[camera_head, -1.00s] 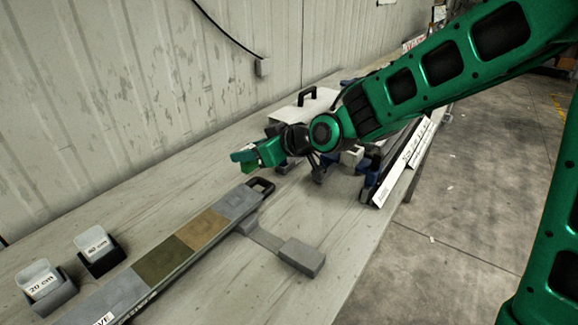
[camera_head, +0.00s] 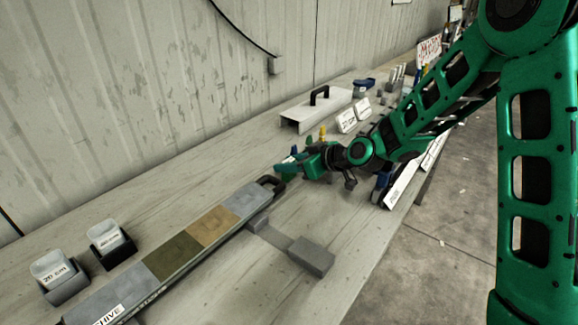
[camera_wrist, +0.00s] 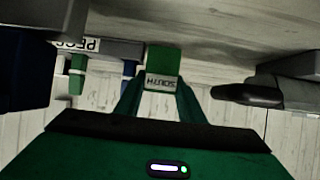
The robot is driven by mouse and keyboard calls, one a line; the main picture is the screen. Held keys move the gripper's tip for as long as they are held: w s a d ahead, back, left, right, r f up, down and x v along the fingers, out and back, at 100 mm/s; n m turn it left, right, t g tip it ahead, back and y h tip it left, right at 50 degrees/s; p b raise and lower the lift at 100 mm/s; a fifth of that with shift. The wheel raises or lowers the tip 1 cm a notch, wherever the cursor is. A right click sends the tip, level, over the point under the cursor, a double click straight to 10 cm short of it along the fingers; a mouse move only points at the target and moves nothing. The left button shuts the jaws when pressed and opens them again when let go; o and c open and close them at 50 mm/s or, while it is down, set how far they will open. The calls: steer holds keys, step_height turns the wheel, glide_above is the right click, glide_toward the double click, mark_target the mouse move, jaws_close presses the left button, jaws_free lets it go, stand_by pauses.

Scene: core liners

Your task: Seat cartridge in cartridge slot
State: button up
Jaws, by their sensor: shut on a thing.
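My gripper (camera_head: 288,166) is shut on a small green block with a pale label, which reads upside down like "SOUTH". The block (camera_wrist: 163,62) shows between the fingertips in the wrist view; in the head view it is too small to separate clearly from the fingers. I hold it just above and beside the black handle (camera_head: 271,182) at the far end of a long core tray (camera_head: 242,199) with grey, tan and olive sections. The handle also shows at right in the wrist view (camera_wrist: 246,95). I cannot tell which part is the cartridge slot.
A grey bracket (camera_head: 312,256) sticks out from the tray's right side. Two labelled cups, one marked 20 cm (camera_head: 52,268), stand at left. A white cover (camera_head: 303,116) with a black handle stands behind. Pegs (camera_wrist: 77,78) with a label strip show in the wrist view. The bench's front middle is clear.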

steer(key=shift+f, duration=0.25)
steer(key=o, duration=0.9)
steer(key=shift+f, duration=0.1)
steer(key=shift+o, duration=0.2)
